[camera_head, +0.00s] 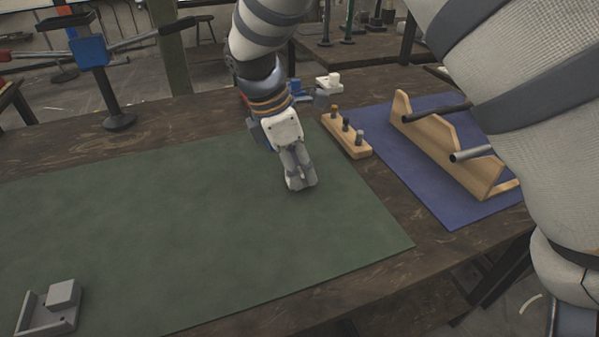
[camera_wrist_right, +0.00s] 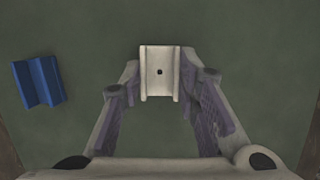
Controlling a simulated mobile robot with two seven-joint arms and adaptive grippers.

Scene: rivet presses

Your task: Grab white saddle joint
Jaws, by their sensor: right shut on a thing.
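The white saddle joint (camera_wrist_right: 160,73) is a pale channel-shaped piece with a small dark hole in its middle, seen from above in the right wrist view. My right gripper (camera_wrist_right: 163,82) is shut on it, with one fingertip at each side. In the head view my right gripper (camera_head: 300,184) points down at the green mat, and the joint is hard to tell from the fingertips there. I cannot tell whether the joint still touches the mat. My left gripper is not in view.
A blue saddle-shaped piece (camera_wrist_right: 39,82) lies left of the joint. A wooden block with several pegs (camera_head: 346,136) and a wooden rod rack (camera_head: 440,150) stand right of the gripper. A grey fixture (camera_head: 50,312) is front left. The green mat (camera_head: 150,220) is mostly clear.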

